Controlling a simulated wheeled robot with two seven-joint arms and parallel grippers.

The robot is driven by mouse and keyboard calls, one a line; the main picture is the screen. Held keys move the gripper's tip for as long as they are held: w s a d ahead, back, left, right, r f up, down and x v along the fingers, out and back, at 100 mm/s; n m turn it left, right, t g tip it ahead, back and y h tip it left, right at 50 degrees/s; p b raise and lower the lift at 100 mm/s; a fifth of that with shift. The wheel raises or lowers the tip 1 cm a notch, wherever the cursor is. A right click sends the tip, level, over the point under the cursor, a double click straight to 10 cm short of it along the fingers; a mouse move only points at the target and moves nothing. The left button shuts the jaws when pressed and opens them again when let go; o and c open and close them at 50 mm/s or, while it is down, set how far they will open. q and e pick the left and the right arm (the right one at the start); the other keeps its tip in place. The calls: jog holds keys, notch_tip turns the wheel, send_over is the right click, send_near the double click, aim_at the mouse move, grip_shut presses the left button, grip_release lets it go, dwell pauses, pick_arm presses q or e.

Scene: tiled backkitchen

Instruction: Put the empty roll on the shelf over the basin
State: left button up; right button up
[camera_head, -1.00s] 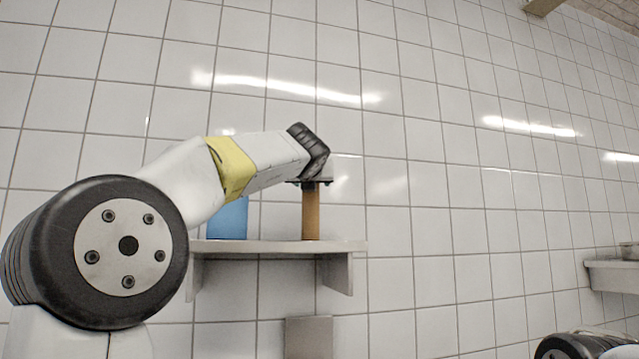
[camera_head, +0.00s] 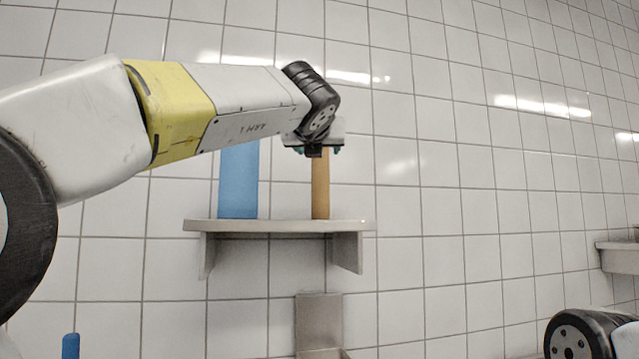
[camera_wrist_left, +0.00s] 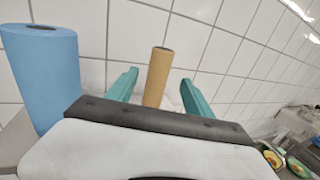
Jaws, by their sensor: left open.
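The empty roll (camera_head: 320,188), a slim brown cardboard tube, stands upright on the grey wall shelf (camera_head: 215,226), right of its middle. My left gripper (camera_head: 318,150) is at the tube's upper end in the head view. In the left wrist view the tube (camera_wrist_left: 158,72) shows between the two teal fingers (camera_wrist_left: 158,80), which are apart, with a gap on each side. Its lower end is hidden there by the gripper body. My right gripper is out of view; only part of that arm shows at the lower right.
A thick blue paper roll (camera_head: 238,185) stands on the shelf left of the tube, and is close by in the left wrist view (camera_wrist_left: 45,75). A grey panel (camera_head: 318,320) is below the shelf. Another ledge (camera_head: 618,256) is at far right. The tiled wall is close behind.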

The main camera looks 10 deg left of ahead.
pick_arm(q)
jog(key=s+d+f+m+g+h, duration=0.1)
jog(key=s+d+f+m+h, duration=0.15)
jog(key=f+m, duration=0.55)
jog(key=s+d+f+m+g+h, duration=0.1)
jog(key=s+f+m+h, duration=0.15)
jog(key=f+m, duration=0.6)
jog(key=s+d+f+m+g+h, duration=0.1)
jog(key=s+d+f+m+h, duration=0.3)
jog(key=m, duration=0.8)
jog(key=s+a+f+m+g+y, duration=0.1)
jog(key=s+a+f+m+g, duration=0.2)
jog(key=f, duration=0.6)
jog(key=s+a+f+m+g+y, duration=0.2)
jog(key=s+a+f+m+g, duration=0.1)
jog(key=f, duration=0.6)
jog(key=s+a+f+m+g+y, duration=0.2)
jog(key=s+a+f, duration=0.3)
jog(key=f, duration=0.4)
jog(key=shift+s+f+m+g, duration=0.4)
jog(key=shift+s+m, duration=0.15)
jog(key=shift+s, duration=0.3)
